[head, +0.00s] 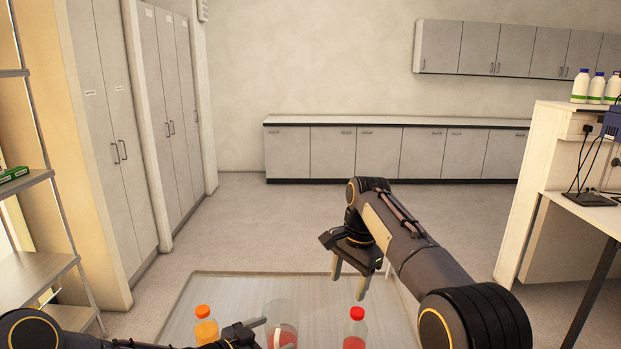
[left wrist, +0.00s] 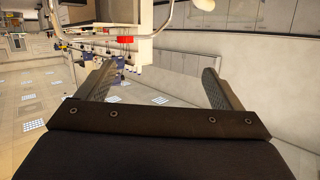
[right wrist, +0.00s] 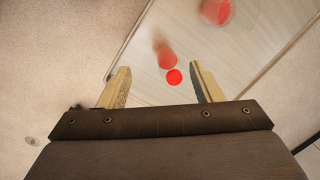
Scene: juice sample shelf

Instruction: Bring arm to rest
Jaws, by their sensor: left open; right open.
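My left gripper (head: 262,333) is low at the bottom of the head view, beside a clear beaker (head: 283,310) with red contents. Its open jaws (left wrist: 158,75) have nothing clearly between them in the left wrist view. My right gripper (head: 349,286) is open and empty, pointing down above a bottle with a red cap (head: 357,313). In the right wrist view the round red cap (right wrist: 174,77) shows between the fingers (right wrist: 160,70), apart from them. An orange-capped bottle (head: 205,325) stands left of the beaker.
The bottles and beaker stand on a pale grey surface (head: 235,285). A metal shelf (head: 35,270) is at left, with tall cabinets (head: 110,140) behind. A white bench (head: 535,190) with several white bottles (head: 580,88) stands at right. The floor (head: 300,225) beyond is clear.

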